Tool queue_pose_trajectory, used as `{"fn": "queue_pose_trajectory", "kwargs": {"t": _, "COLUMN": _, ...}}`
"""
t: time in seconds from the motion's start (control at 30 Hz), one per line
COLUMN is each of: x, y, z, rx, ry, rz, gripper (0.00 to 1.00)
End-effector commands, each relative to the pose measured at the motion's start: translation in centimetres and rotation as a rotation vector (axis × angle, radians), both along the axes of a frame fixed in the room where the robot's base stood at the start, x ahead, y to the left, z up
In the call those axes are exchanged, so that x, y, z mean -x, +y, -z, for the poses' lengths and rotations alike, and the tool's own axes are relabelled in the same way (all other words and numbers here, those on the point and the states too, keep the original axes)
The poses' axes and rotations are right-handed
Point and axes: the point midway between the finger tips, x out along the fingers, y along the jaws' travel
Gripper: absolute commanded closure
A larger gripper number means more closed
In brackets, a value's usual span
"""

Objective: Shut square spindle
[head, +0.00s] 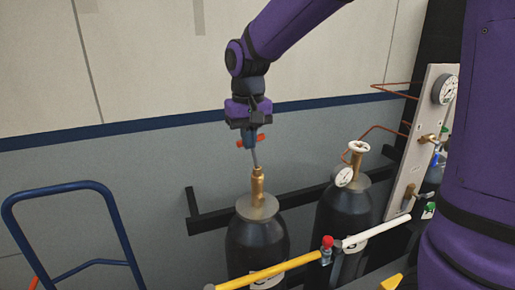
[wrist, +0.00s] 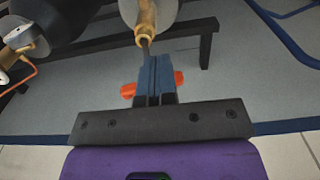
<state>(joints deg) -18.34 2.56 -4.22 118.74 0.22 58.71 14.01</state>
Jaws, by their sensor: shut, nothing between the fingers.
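The brass valve (head: 257,182) stands upright on top of the nearer dark gas cylinder (head: 257,245); in the wrist view the valve (wrist: 146,22) is at the top centre. My gripper (head: 250,146) is above the valve, pointing down at a slight tilt. Its blue fingers are shut together in the wrist view (wrist: 154,62). Orange ends (wrist: 179,84) stick out on both sides of the fingers.
A second dark cylinder (head: 343,215) with a white handwheel (head: 359,147) and gauge stands to the right. A pale panel (head: 416,150) with copper pipes is beyond it. A yellow bar (head: 266,272) crosses in front. A blue trolley frame (head: 75,187) is at left.

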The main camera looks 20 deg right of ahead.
Motion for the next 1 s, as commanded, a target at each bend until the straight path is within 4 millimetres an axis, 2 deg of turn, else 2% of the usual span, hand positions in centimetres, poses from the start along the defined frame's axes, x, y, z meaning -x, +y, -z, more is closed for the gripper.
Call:
{"fn": "queue_pose_trajectory", "kwargs": {"t": 0.57, "x": 0.8, "y": -0.5, "z": -0.1, "rx": 0.000, "ry": 0.000, "rz": 0.000, "gripper": 1.00}}
{"fn": "queue_pose_trajectory", "kwargs": {"t": 1.0, "x": 0.8, "y": -0.5, "z": -3.0, "rx": -0.001, "ry": -0.002, "rz": 0.000, "gripper": 1.00}}
